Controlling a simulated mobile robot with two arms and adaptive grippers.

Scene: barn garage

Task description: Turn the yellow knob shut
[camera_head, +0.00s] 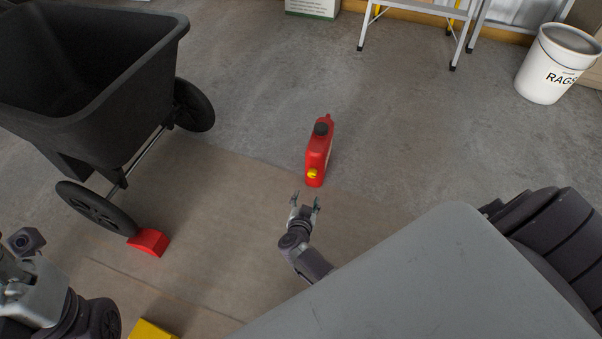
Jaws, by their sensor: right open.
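A red jerrycan (320,148) with a black cap (321,128) stands upright on the floor near the middle of the view. The yellow knob (312,173) is low on its near end, facing me. My right gripper (304,200) is open and empty, just in front of the knob and apart from it, with its fingers pointing toward the can. Part of my left arm shows at the lower left, but its fingertips cannot be made out.
A black cart (120,90) with wheels stands at the upper left, a red wedge (149,242) by its near wheel. A yellow object (152,331) lies at the bottom edge. A stepladder (411,8) and a white rags bucket (556,65) stand at the back right. Floor around the can is clear.

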